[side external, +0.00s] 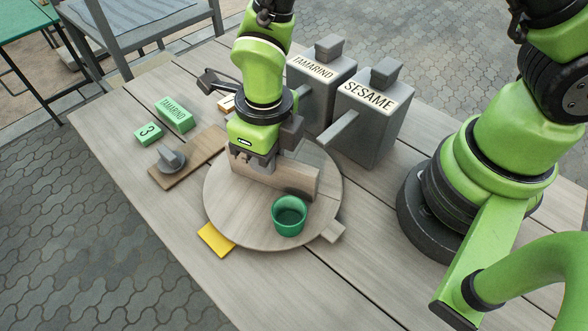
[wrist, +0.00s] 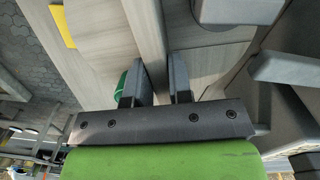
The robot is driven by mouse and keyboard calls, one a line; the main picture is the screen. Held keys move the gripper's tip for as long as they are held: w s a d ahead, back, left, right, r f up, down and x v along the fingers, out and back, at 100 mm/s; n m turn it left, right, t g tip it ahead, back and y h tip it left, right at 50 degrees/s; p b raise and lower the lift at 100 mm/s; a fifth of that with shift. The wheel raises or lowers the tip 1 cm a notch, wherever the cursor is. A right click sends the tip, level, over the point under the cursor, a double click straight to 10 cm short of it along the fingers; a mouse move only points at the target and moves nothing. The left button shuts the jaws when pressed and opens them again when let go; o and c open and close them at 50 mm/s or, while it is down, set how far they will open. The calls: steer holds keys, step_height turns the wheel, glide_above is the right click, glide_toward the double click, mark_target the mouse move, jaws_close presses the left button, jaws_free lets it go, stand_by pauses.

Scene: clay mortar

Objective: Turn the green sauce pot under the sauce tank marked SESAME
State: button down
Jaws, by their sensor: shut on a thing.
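The green sauce pot (side external: 289,215) stands upright on the front right part of a round wooden turntable (side external: 240,228). A thick wooden bar (side external: 300,181) rises across the turntable's middle. My gripper (side external: 252,165) points down and is shut on this bar; in the wrist view the two fingers (wrist: 166,88) stand either side of the bar (wrist: 148,30). The grey tank marked SESAME (side external: 368,105) stands behind the turntable, its spout (side external: 338,129) reaching toward the turntable's back right edge. The pot is apart from that spout. The wrist view shows only a sliver of the pot (wrist: 121,88).
The TAMARIND tank (side external: 313,80) stands left of SESAME. Green blocks marked TAMARIND (side external: 175,113) and 3 (side external: 148,133) lie at the left, near a board (side external: 200,150) with a grey knob (side external: 171,160). A yellow piece (side external: 215,240) lies by the turntable's front left edge.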

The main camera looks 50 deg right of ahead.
steer(key=s+a+r+m+t+h, duration=0.1)
steer(key=s+a+r+m+h, duration=0.1)
steer(key=s+a+r+m, duration=0.5)
steer(key=s+a+r+m+h, duration=0.15)
steer(key=s+r+m, duration=0.25)
steer(key=m, duration=0.7)
glide_toward(314, 191)
steer(key=shift+h, duration=0.45)
steer(key=a+f, duration=0.1)
steer(key=f, duration=0.2)
steer(key=s+a+f, duration=0.1)
steer(key=shift+a+f, duration=0.15)
steer(key=shift+a, duration=0.25)
steer(key=shift+w+d, duration=0.25)
steer(key=shift+d, duration=0.3)
steer(key=shift+w+d, duration=0.25)
steer(key=shift+d, duration=0.3)
steer(key=shift+w+d, duration=0.25)
steer(key=shift+d, duration=0.5)
steer(key=shift+d, duration=0.1)
